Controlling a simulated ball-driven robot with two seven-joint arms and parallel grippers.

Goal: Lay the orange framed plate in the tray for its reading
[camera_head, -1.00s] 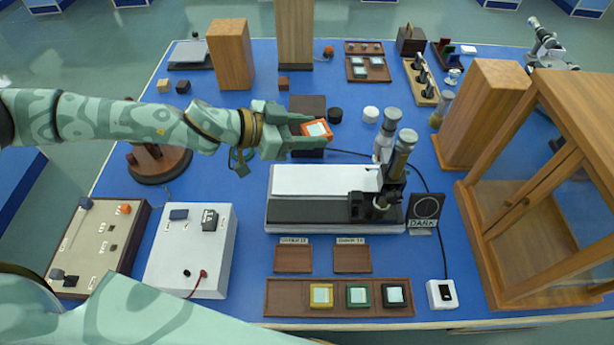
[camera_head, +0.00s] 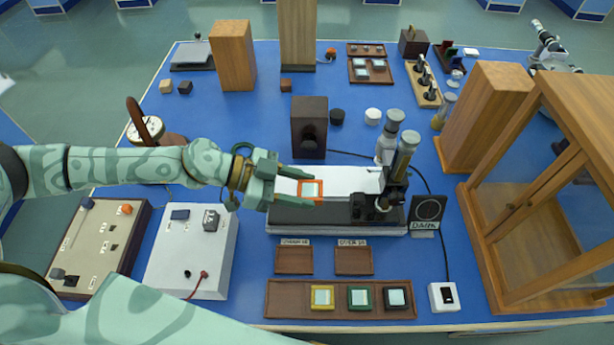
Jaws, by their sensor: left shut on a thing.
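The orange framed plate (camera_head: 312,190) has a pale square centre. My left gripper (camera_head: 303,190) is shut on it at its left side. It holds the plate over the white top (camera_head: 345,182) of the bench instrument with the dark front (camera_head: 310,215). I cannot tell whether the plate touches that top. Two small brown labelled trays, a left one (camera_head: 294,261) and a right one (camera_head: 353,261), lie empty in front of the instrument. My right gripper is not in view.
A brown rack (camera_head: 290,299) holds yellow, green and black framed plates at the front. Upright cylinders (camera_head: 404,155) stand on the instrument's right, beside a DARK sign (camera_head: 426,212). A wooden glazed case (camera_head: 535,215) blocks the right. A grey control box (camera_head: 190,255) stands left.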

